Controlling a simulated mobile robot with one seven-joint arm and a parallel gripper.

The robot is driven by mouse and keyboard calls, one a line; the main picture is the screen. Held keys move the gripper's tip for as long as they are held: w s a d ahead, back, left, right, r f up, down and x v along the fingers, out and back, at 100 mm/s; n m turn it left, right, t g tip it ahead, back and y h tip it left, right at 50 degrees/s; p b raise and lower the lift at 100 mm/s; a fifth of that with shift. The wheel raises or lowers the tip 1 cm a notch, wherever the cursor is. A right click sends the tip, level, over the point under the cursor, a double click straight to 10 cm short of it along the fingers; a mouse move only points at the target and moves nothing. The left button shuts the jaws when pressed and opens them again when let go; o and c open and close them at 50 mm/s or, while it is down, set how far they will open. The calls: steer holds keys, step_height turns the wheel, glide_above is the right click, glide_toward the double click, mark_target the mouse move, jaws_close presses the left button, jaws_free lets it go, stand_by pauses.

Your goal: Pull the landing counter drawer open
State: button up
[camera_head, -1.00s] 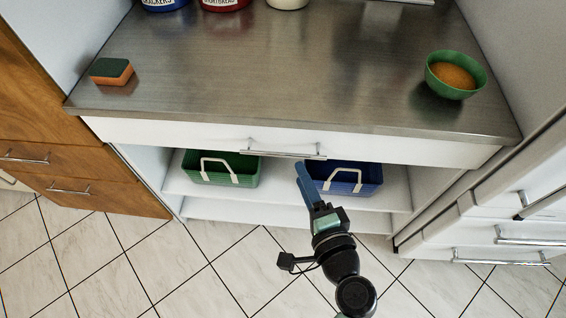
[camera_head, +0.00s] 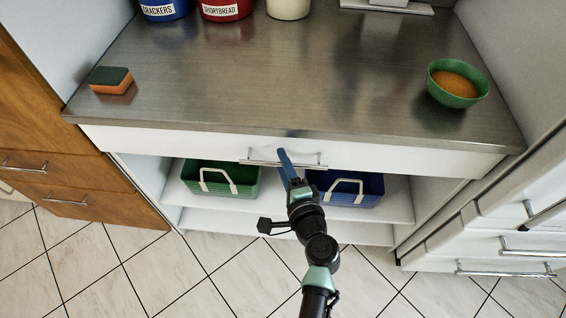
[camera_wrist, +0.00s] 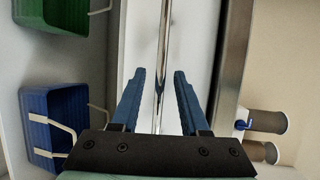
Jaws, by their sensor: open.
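The landing counter drawer (camera_head: 400,158) is a wide white front under the steel worktop, and it looks shut. Its metal bar handle (camera_head: 255,163) runs level across the middle of the front. My gripper (camera_head: 283,153) is at the handle, with its blue fingers pointing at the drawer front. In the wrist view my gripper (camera_wrist: 158,75) is open, and the handle bar (camera_wrist: 162,60) runs between the two fingers. The bar looks apart from both fingers. In the head view the fingers hide part of the handle.
A green basket (camera_head: 245,182) and a blue basket (camera_head: 368,198) stand on the shelf below. The steel worktop (camera_head: 270,80) carries a sponge (camera_head: 110,80), a green bowl (camera_head: 457,83) and several canisters. White drawers with bar handles (camera_head: 540,253) stand at right.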

steer(key=shift+w, duration=0.2)
jaws_close()
stand_by(1.4)
